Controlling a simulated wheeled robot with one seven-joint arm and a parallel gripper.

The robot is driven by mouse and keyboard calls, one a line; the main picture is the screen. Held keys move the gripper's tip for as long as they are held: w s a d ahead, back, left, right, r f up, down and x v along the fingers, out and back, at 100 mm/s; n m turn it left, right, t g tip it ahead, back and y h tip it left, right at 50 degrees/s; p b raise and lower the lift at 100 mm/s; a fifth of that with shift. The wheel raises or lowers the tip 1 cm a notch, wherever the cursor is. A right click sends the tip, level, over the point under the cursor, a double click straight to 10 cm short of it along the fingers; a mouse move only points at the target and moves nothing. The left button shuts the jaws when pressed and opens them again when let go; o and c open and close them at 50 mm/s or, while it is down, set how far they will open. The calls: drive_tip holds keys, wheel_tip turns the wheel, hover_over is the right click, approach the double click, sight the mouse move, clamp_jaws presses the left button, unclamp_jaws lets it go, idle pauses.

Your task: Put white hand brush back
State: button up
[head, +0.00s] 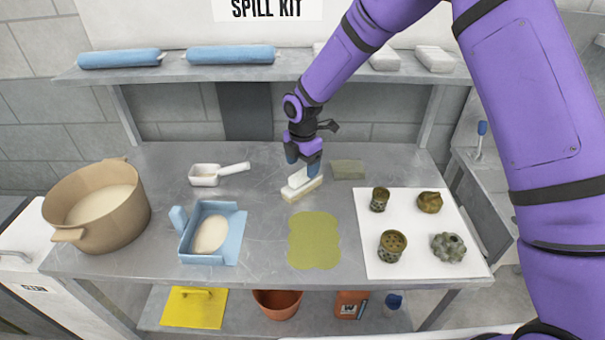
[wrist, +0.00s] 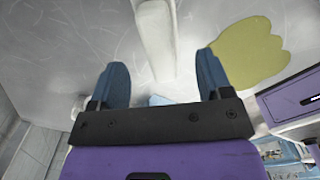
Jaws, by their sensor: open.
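The white hand brush (head: 301,184), a white block with a cream underside, sits on the grey metal bench right of centre. My gripper (head: 303,164) is over its far end with blue fingers pointing down. In the wrist view, the brush's long white body (wrist: 155,38) lies in line with the gap between the fingers. My gripper (wrist: 162,68) is open there, with space on both sides of the brush. I cannot tell whether the fingertips reach down beside it. A flat olive-green rectangle (head: 348,169) lies just right of the brush.
A yellow-green patch (head: 314,241) lies in front of the brush. A white scoop (head: 204,175), a blue dustpan (head: 229,246) holding a pale heap and a tan pot (head: 123,210) stand left. A white sheet (head: 409,225) bears several mottled parts. A shelf (head: 173,71) overhangs the back.

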drive_tip(key=shift+r, duration=0.5)
drive_tip(key=shift+d+r, duration=0.15)
drive_tip(key=s+d+r+m+t, duration=0.1)
drive_tip(key=s+d+r+m, duration=0.25)
drive_tip(key=d+r, duration=0.35)
drive_tip(key=s+d+r+m+t, duration=0.1)
drive_tip(key=s+d+r+m, duration=0.3)
drive_tip(key=r, duration=0.6)
drive_tip(key=s+d+r+m+t, duration=0.1)
drive_tip(key=s+d+r+m, duration=0.2)
drive_tip(key=d+r+m, duration=0.4)
drive_tip(key=s+d+r+m, duration=0.2)
drive_tip(key=s+d+m, duration=0.1)
drive_tip(key=s, duration=0.5)
drive_tip(key=s+d+r+m+t, duration=0.1)
drive_tip(key=s+d+r+m, duration=0.2)
drive_tip(key=s, duration=0.5)
drive_tip(key=s+d+r+m+t, duration=0.1)
drive_tip(key=s+d+r+m, duration=0.1)
drive_tip(key=s+d+m, duration=0.3)
drive_tip(key=shift+s+r+m, duration=0.4)
drive_tip(key=shift+s+m, duration=0.15)
drive_tip(key=shift+s, duration=0.85)
